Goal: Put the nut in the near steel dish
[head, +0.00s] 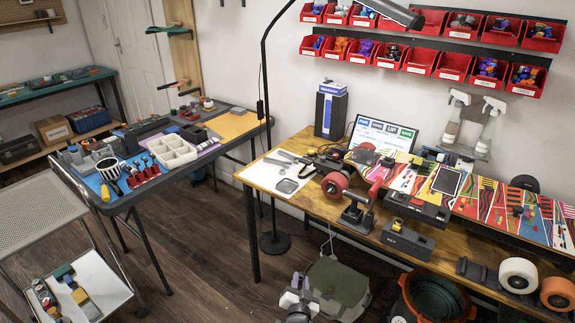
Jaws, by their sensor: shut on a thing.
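A small grey steel dish (286,186) lies on the white sheet at the left end of the wooden workbench. Another small grey piece (307,171) lies just behind it, too small to tell if it is a second dish. My gripper (299,283) is low at the bottom middle of the head view, in front of the workbench and below its top, well apart from the dish. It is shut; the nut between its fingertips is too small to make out. I see no loose nut on the bench.
Thin tools (288,156) lie beside the dish on the white sheet (262,176). A patterned skateboard deck (480,190) fills the bench's middle. A lamp stand (274,242) rises left of the bench. A green-lined bucket (437,298) stands in front.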

